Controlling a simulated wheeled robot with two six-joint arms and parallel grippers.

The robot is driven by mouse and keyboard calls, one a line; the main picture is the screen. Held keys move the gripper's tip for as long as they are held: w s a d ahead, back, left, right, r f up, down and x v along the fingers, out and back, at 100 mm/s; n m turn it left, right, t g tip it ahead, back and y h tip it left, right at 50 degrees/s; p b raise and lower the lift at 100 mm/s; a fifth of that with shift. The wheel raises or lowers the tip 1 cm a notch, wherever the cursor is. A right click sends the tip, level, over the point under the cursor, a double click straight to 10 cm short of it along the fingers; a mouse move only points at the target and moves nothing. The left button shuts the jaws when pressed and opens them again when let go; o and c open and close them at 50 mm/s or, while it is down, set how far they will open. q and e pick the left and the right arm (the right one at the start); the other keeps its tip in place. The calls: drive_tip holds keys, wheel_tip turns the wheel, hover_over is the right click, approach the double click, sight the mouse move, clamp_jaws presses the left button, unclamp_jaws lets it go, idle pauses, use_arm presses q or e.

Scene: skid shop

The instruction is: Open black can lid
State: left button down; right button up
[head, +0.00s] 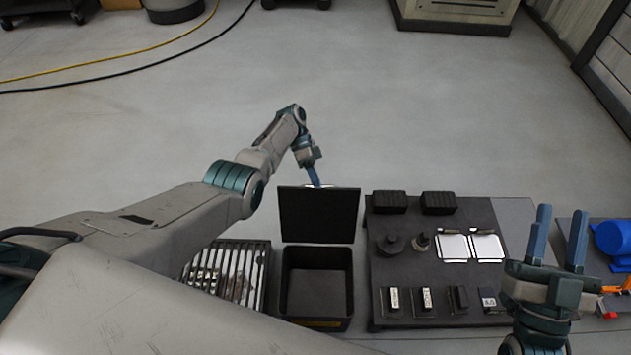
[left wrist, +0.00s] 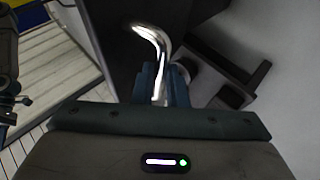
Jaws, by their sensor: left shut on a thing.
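The black can (head: 316,289) stands on the floor at the centre bottom of the head view. Its black lid (head: 319,216) is raised, tilted up at the can's far side, and the can's inside shows empty. My left gripper (head: 314,178) is at the lid's top edge. In the left wrist view my left gripper (left wrist: 162,88) is shut on a shiny bent metal handle (left wrist: 150,42), in front of a dark panel. My right gripper (head: 555,240) is open and empty at the right, above the right end of the bench.
A low dark table (head: 445,290) right of the can bears black blocks, knobs, white cards and small boxes. A slatted crate (head: 262,272) with small metal parts stands left of the can. A blue object (head: 614,240) lies at far right.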

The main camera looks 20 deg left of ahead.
use_arm(q)
drive_tip(key=shift+s+a+f, duration=0.1)
drive_tip(key=shift+a+f, duration=0.15)
drive_tip(key=shift+f, duration=0.2)
drive_tip(key=c, duration=1.7)
unclamp_jaws()
drive_tip(key=shift+o, duration=1.2)
drive_tip(key=shift+w+f, duration=0.25)
drive_tip(key=shift+w, duration=0.05)
drive_tip(key=shift+d+r, duration=0.1)
drive_tip(key=shift+r, duration=0.15)
use_arm(e)
drive_tip(key=shift+w+a+f, duration=0.1)
drive_tip(key=shift+w, duration=0.2)
